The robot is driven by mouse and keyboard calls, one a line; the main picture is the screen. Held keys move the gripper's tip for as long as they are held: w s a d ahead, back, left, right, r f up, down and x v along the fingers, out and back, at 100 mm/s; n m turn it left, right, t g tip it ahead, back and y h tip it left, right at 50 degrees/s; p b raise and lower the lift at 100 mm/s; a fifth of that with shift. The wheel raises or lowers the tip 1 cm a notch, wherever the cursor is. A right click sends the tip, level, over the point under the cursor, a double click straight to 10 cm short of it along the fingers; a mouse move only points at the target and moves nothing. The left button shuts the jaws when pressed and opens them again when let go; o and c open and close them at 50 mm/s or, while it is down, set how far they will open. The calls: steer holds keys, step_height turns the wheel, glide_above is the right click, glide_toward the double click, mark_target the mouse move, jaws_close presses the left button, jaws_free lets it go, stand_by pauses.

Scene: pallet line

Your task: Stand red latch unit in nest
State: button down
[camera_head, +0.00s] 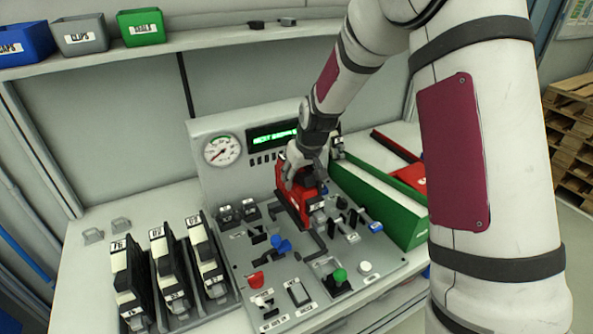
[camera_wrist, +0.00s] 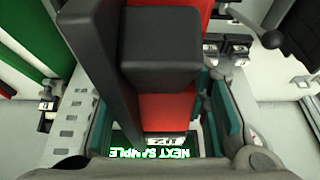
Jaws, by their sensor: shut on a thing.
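The red latch unit (camera_head: 290,207) has a red body with black parts and is above or on the grey test panel (camera_head: 244,262), below the green display. In the wrist view the red latch unit (camera_wrist: 168,108) fills the middle, with a black block in front and a label at its lower end. My gripper (camera_head: 303,172) is shut on it from above; a teal finger pad shows beside it in the wrist view. I cannot tell whether the unit's base touches the panel. The nest cannot be made out clearly; a dark angled bracket (camera_head: 318,243) lies just below the unit.
Several black-and-white units (camera_head: 164,264) stand in a rack at left. The panel bears a blue lever (camera_head: 281,245), a red knob (camera_head: 256,280), a green knob (camera_head: 340,275) and a gauge (camera_head: 222,150). A green-sided box (camera_head: 404,213) stands at right. A shelf (camera_head: 205,43) with bins runs above.

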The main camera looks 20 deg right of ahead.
mark_target(306, 183)
steer(key=shift+f+b, duration=1.35)
steer(key=shift+f, duration=3.9)
steer(key=c, duration=0.8)
jaws_free()
steer(key=shift+c, duration=0.2)
steer(key=v, duration=1.2)
